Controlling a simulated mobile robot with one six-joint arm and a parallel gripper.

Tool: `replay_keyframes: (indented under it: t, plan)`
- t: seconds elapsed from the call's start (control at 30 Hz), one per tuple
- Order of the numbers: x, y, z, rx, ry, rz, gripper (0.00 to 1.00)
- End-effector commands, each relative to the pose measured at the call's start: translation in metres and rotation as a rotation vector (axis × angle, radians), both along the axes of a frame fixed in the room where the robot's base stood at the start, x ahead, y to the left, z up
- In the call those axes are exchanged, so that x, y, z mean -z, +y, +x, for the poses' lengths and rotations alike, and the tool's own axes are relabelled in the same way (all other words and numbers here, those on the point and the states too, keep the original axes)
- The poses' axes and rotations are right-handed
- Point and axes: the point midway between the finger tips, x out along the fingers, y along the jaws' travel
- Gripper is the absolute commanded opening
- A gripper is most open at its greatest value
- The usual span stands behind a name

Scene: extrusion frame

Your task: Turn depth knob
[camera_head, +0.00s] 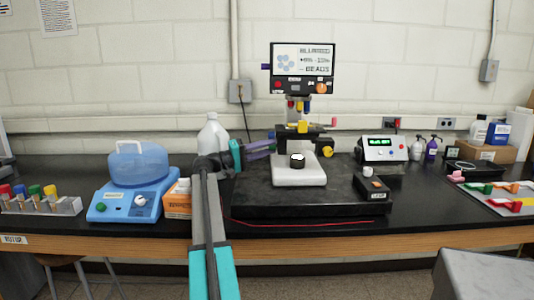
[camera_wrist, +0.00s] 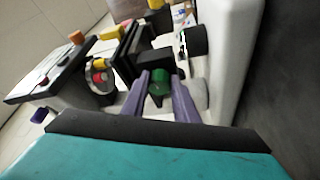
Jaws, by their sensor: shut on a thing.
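The microscope-like instrument stands on a black slab, with a screen (camera_head: 302,68) on top and a white base (camera_head: 312,172) below. In the wrist view, a green knob (camera_wrist: 158,88) sits between the two purple fingers of my gripper (camera_wrist: 161,100), and the jaws are shut on it. In the head view, my gripper (camera_head: 262,147) reaches the instrument's left side from the left. The green knob is hidden there. No readable label shows whether it is the depth knob.
A black round piece (camera_head: 297,161) stands on the white base. A yellow knob (camera_head: 326,151) is on the instrument's right side. A blue centrifuge-like device (camera_head: 133,184), an orange box (camera_head: 178,199) and a white jug (camera_head: 213,134) stand left. A small black box (camera_head: 372,187) sits front right.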

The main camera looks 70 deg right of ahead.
Motion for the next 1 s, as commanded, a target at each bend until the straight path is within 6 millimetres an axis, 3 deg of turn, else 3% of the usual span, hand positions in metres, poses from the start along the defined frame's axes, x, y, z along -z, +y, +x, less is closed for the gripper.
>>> replay_keyframes:
  t: [0.37, 0.4, 0.5, 1.0]
  plan:
    - [-0.0051, -0.0018, 0.0003, -0.004, 0.005, -0.008, 0.04]
    - [-0.005, -0.0018, 0.0005, -0.005, 0.006, -0.008, 0.32]
    - [-0.004, -0.0014, 0.0005, -0.004, 0.004, -0.006, 0.45]
    - [0.0006, 0.0071, 0.0045, -0.004, 0.002, -0.004, 0.45]
